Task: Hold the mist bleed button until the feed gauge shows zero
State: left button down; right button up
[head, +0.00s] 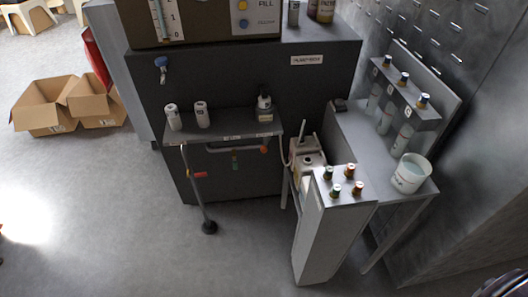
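No button that I can read as mist bleed shows in the head view. No gauge is readable as the feed gauge. An upright scale (166,20) with the figures 1 and 0 is on the brown box at the top, cut by the frame edge. A pale panel (255,17) right of it carries a yellow button (242,5) over "FILL" and a blue button (243,23) with small lettering. Green and orange-brown capped parts (343,182) stand on a grey pillar (330,235); their labels are not readable. Neither gripper can be made out.
A dark cabinet (225,80) has a small shelf (235,122) with two white canisters and a bottle. A side table (365,145) holds a white bucket (410,172) and a rack of capped bottles (405,90). Cardboard boxes (45,107) lie left.

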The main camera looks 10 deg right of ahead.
grip_shut()
dwell(1.4)
